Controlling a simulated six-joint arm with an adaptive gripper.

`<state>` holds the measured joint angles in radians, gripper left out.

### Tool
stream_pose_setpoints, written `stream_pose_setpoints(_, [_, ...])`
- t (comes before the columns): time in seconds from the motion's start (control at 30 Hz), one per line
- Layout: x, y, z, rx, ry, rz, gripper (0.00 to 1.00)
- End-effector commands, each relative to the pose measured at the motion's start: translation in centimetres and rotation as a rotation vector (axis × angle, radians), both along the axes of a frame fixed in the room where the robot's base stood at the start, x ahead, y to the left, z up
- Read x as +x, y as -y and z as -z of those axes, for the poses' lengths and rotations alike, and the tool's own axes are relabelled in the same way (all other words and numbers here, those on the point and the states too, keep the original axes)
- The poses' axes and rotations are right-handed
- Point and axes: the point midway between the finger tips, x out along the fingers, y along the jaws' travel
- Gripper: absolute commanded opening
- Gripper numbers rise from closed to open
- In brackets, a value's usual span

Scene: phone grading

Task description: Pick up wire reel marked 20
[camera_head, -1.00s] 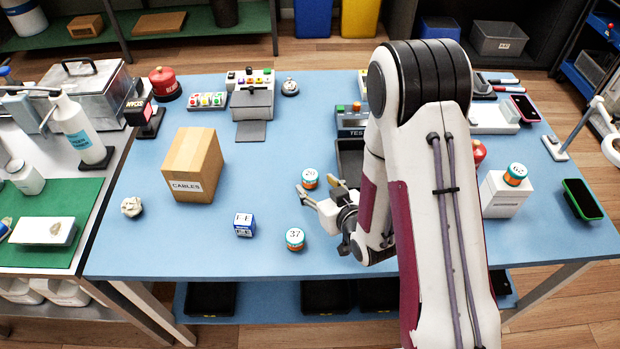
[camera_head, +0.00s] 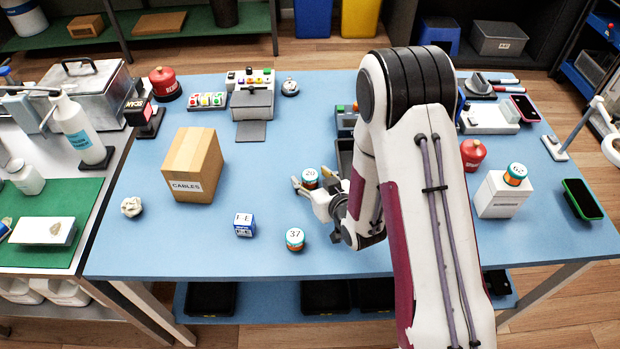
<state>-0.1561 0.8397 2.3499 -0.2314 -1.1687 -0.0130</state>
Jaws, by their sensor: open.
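The wire reel marked 20 (camera_head: 310,178) is a small teal and orange spool with a white top, standing upright on the blue table (camera_head: 270,130). My gripper (camera_head: 312,183) is open, with its fingers low at the table and the reel between or just beyond them. One finger shows left of the reel and the other to its right. I cannot tell whether either finger touches it. A similar reel marked 37 (camera_head: 295,239) stands nearer the front edge. Another reel, marked 62 (camera_head: 515,174), sits on top of a white box (camera_head: 502,197) at the right.
A small blue and white box (camera_head: 244,225) stands left of reel 37. A red canister (camera_head: 473,154) and a green-edged phone (camera_head: 581,199) lie to the right of my arm.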

Motion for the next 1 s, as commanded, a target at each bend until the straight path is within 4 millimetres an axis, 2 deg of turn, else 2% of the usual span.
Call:
stream_pose_setpoints(0.23, [1.16, -0.56, 0.69, 0.0, -0.001, -0.001, 0.52])
stream_pose_setpoints(0.73, [1.22, -0.55, 0.71, 0.001, -0.001, 0.0, 0.52])
stream_pose_setpoints(0.77, [1.22, -0.55, 0.71, 0.001, -0.001, 0.0, 0.49])
stream_pose_setpoints(0.9, [1.22, -0.55, 0.71, 0.001, -0.001, 0.0, 0.13])
stream_pose_setpoints(1.0, [1.22, -0.55, 0.71, 0.001, -0.001, 0.0, 0.11])
